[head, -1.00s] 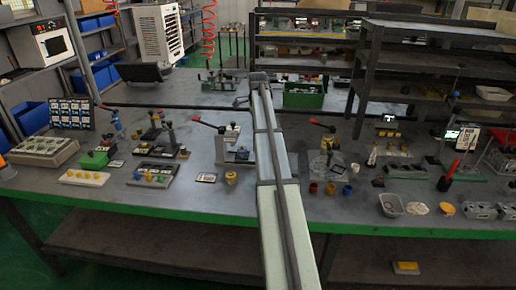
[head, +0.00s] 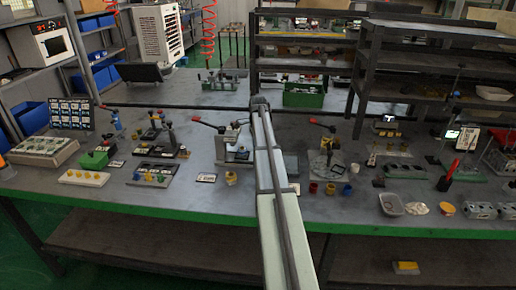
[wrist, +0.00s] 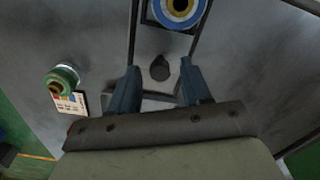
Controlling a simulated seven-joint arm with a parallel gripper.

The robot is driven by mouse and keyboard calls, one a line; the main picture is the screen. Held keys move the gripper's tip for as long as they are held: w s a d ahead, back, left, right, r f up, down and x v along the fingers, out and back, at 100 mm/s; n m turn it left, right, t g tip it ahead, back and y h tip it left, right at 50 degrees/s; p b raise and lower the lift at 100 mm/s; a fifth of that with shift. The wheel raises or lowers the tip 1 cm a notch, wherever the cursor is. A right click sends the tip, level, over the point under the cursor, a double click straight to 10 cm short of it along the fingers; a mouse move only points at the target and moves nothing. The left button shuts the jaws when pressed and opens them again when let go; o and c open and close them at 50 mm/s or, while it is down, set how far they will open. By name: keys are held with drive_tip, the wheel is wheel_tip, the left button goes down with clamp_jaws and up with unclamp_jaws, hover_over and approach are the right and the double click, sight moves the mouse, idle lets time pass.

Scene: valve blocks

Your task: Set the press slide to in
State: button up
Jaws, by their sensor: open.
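The press with a red-tipped lever (head: 206,124) stands left of my arm in the head view, partly hidden by it. In the wrist view, a dark round knob (wrist: 159,68) stands on a grey strip bounded by dark lines; it appears to be the press slide's knob. A round blue, white and yellow part (wrist: 180,9) is just beyond it, cut by the top edge. My gripper (wrist: 160,74) is open, with one blue-grey finger on each side of the knob and visible gaps between. Contact and the slide's exact position cannot be told. In the head view the fingers are hidden.
A green-and-yellow cylinder (wrist: 63,77) and a label card (wrist: 69,103) lie left of the fingers in the wrist view. Small coloured cups (head: 330,188) stand right of my arm. A dark shelf rack (head: 369,90) rises behind at the right.

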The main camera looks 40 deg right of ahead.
sight(248, 156)
drive_tip(key=shift+c, duration=0.5)
clamp_jaws()
drive_tip(key=shift+w+a, duration=1.6)
drive_tip(key=shift+w, duration=0.05)
drive_tip(key=shift+o, duration=0.5)
unclamp_jaws()
drive_tip(key=shift+r, duration=0.15)
wheel_tip(248, 156, up, 14)
drive_tip(key=shift+f, duration=0.2)
